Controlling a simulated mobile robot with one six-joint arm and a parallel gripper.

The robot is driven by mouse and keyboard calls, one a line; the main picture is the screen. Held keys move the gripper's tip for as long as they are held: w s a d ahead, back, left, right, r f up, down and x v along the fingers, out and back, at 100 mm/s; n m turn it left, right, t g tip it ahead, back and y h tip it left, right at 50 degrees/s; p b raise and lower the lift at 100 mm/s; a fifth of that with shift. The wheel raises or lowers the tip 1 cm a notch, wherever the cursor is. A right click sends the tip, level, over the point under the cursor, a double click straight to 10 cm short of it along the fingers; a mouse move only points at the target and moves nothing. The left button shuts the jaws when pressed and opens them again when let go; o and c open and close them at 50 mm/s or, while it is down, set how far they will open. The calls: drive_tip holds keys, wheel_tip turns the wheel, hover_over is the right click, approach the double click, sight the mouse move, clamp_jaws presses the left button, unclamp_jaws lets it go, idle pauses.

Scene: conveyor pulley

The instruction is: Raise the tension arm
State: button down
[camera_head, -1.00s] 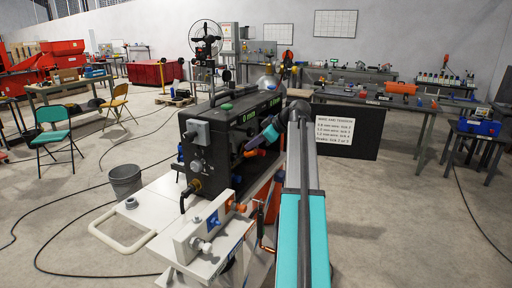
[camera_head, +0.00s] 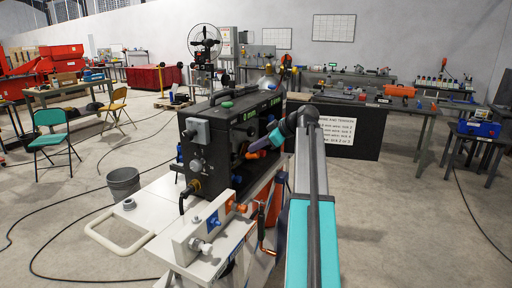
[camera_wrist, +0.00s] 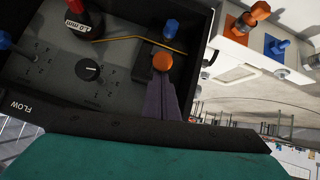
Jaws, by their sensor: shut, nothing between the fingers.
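The black wire feed machine (camera_head: 225,142) stands on a white cart, its open side facing my arm. In the wrist view its dark panel (camera_wrist: 60,75) shows a dial (camera_wrist: 90,71), a red-tipped part on a labelled disc (camera_wrist: 77,20), and a thin yellow wire (camera_wrist: 125,37). A short dark arm with an orange knob (camera_wrist: 163,62) lies near a blue knob (camera_wrist: 172,28); I cannot tell for certain which part is the tension arm. My gripper (camera_wrist: 163,88) is shut and empty, its purple-grey fingers just below the orange knob. Whether they touch it is unclear. In the head view my gripper (camera_head: 258,145) is at the machine's open side.
A white bracket with orange and blue fittings (camera_head: 205,232) stands on the cart in front of the machine. A sign about wire and tension (camera_head: 336,130) hangs behind. A grey bucket (camera_head: 123,183) and cables lie on the floor. Open floor is at right.

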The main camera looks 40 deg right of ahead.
drive_tip(key=s+d+r+b, duration=0.1)
drive_tip(key=s+r, duration=0.6)
drive_tip(key=r, duration=0.2)
drive_tip(key=shift+d+r, duration=0.15)
drive_tip(key=shift+d, duration=0.2)
idle(0.8)
